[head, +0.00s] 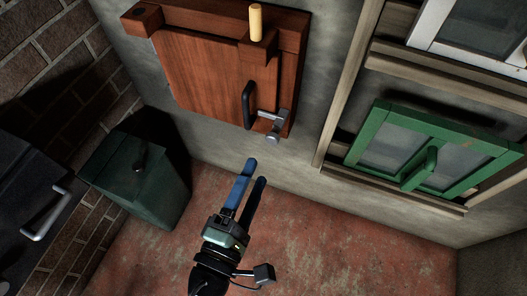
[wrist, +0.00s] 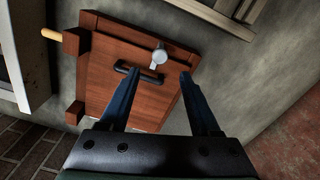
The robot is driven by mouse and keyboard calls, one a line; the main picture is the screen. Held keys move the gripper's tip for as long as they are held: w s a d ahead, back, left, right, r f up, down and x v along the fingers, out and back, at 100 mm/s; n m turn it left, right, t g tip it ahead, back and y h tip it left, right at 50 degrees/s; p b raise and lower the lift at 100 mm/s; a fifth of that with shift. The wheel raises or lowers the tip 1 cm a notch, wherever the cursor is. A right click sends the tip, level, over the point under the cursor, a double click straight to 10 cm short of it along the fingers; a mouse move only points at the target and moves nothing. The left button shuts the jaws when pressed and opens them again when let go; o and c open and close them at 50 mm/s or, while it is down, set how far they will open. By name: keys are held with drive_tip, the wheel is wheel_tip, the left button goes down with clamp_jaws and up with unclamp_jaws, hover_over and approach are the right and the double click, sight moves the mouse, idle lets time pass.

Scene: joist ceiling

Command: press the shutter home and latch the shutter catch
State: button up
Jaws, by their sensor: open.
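The shutter (head: 205,75) is a reddish-brown wooden panel in a wooden frame on the grey wall, at the upper middle of the head view. A dark gap shows along its right side; I cannot tell how far it stands from shut. It carries a black bar handle (head: 248,104). The grey metal shutter catch (head: 273,122) sits beside the handle, at the lower right corner. My gripper (head: 256,172) is open and empty, below the catch and apart from it. In the wrist view the catch (wrist: 159,57) and handle (wrist: 128,71) show between and beyond the blue fingers.
A pale wooden peg (head: 256,22) sticks out at the shutter's top. A green-framed window (head: 428,150) is at the right, under a white-framed one (head: 470,30). A dark green bin (head: 140,165) stands lower left, beside a dark cabinet (head: 30,200). The red floor around my gripper is clear.

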drive_tip(key=v, duration=0.4)
drive_tip(key=shift+s+a, duration=0.1)
drive_tip(key=shift+s, duration=0.2)
idle(0.3)
